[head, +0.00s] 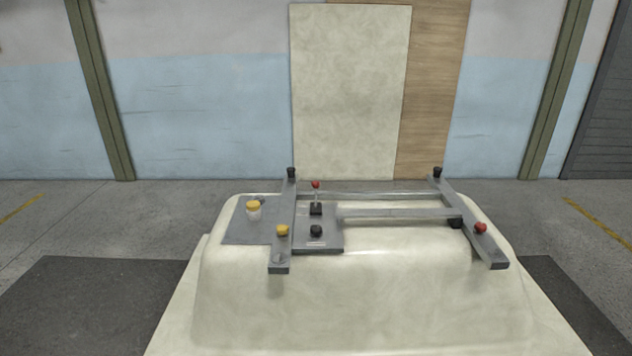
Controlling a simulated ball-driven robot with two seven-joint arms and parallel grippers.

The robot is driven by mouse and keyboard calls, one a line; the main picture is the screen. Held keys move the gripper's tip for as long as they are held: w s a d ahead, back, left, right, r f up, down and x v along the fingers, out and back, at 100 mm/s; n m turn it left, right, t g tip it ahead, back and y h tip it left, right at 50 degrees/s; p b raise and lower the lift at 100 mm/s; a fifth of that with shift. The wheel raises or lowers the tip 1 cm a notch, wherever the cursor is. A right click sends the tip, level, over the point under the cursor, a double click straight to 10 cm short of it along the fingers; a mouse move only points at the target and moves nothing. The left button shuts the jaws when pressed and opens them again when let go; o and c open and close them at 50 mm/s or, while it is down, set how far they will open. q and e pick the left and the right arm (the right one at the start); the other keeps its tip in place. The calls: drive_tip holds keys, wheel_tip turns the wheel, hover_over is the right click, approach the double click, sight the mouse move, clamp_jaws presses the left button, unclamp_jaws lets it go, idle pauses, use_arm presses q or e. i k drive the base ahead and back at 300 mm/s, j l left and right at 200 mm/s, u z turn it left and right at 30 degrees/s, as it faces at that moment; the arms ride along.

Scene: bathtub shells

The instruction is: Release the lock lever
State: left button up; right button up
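A small lever with a red knob (315,185) stands roughly upright on a black base (316,209). It is on a grey plate (318,243) on top of the cream bathtub shell (360,300). A black knob (316,231) sits on the same plate in front of the lever. Neither of my grippers shows in the head view.
A grey metal frame (395,214) lies across the shell, with side bars at left (280,256) and right (485,243). Yellow knobs (253,205) (282,230) are at the left, a red knob (480,228) at the right. Panels (350,90) lean on the wall behind.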

sight(315, 184)
drive_tip(key=i+l, duration=0.15)
drive_tip(key=l, duration=0.25)
drive_tip(key=i+l, duration=0.1)
drive_tip(key=l, duration=0.3)
drive_tip(key=i+l, duration=0.15)
drive_tip(key=l, duration=0.25)
drive_tip(key=i+l, duration=0.15)
drive_tip(key=l, duration=0.25)
drive_tip(key=l+u, duration=0.3)
drive_tip(key=j+u, duration=0.1)
drive_tip(key=u, duration=1.2)
